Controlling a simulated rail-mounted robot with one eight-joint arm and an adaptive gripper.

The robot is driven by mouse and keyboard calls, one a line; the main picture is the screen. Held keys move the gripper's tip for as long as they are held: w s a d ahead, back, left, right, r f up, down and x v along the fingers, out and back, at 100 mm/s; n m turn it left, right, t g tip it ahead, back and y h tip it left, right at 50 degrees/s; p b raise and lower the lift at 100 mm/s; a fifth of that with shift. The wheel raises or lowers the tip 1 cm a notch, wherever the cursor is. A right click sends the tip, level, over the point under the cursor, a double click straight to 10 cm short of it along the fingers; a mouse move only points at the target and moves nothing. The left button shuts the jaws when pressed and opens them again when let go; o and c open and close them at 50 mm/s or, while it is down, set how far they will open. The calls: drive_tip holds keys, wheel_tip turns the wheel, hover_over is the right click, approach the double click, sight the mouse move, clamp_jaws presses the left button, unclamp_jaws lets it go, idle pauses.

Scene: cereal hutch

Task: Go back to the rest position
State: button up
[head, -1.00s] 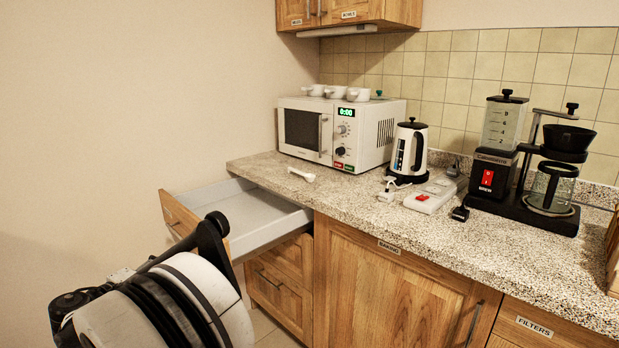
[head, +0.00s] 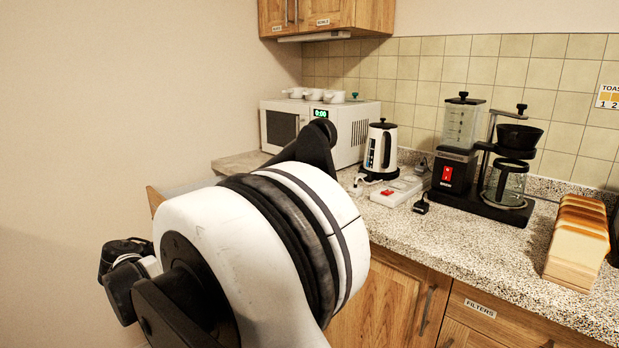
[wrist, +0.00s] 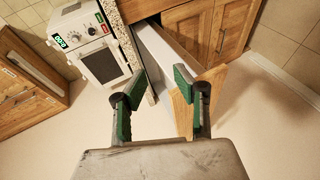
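My gripper (wrist: 156,92) shows in the wrist view with its two green-padded fingers spread apart and nothing between them. Beyond the fingers, the pulled-out drawer (wrist: 157,52) shows its pale side and wooden front. My arm fills the lower left and middle of the head view, where I cannot make out the fingers. There the drawer front (head: 154,198) shows only in part behind my arm.
The counter (head: 470,250) holds a microwave (head: 353,125), a kettle (head: 380,150), a red-switched power strip (head: 396,190), a coffee maker (head: 490,165) and bread slices (head: 580,240). A wall cupboard (head: 330,15) hangs above.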

drive_tip(key=s+d+r+m+g+y+p, duration=0.1)
drive_tip(key=s+d+r+m+g, duration=0.2)
drive_tip(key=d, duration=0.8)
drive_tip(key=s+d+r+p, duration=0.1)
drive_tip(key=s+d+r, duration=0.3)
drive_tip(key=d, duration=0.6)
drive_tip(key=s+d+r+m+g+y+p, duration=0.15)
drive_tip(key=d+r, duration=0.35)
drive_tip(key=d, duration=0.6)
drive_tip(key=s+d+m+y+p, duration=0.1)
drive_tip(key=s+d+m, duration=0.1)
drive_tip(key=s+d, duration=0.3)
drive_tip(key=s+d+f+m+y+p, duration=0.1)
drive_tip(key=s+d, duration=0.4)
drive_tip(key=s, duration=0.7)
drive_tip(key=s+d+f+m+y+p, duration=0.1)
drive_tip(key=s+d+m, duration=0.3)
drive_tip(key=s, duration=0.5)
drive_tip(key=shift+s+d+g+p, duration=0.2)
drive_tip(key=shift+d+g+p, duration=0.3)
drive_tip(key=shift+d, duration=0.2)
